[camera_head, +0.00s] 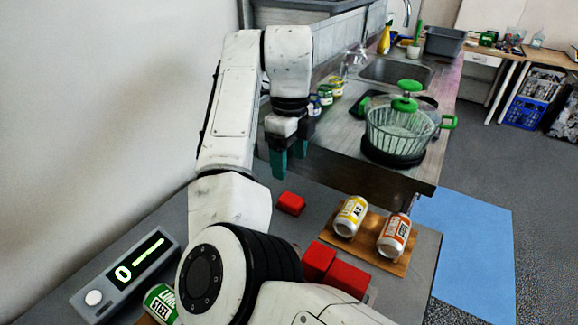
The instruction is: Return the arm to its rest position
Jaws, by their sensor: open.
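My white arm rises from the bottom of the head view, bends at the top and hangs its gripper (288,163) down over the grey table (238,205). The two teal fingers are apart with nothing between them. A small red block (291,203) lies on the table below the gripper, apart from it.
Two cans, one yellow-labelled (351,216) and one orange-labelled (394,236), are on a wooden board (372,262). Red blocks (346,278) and a green can (160,303) are near my arm. A display box (125,275) stands left; a glass pot (396,130) is on the counter behind.

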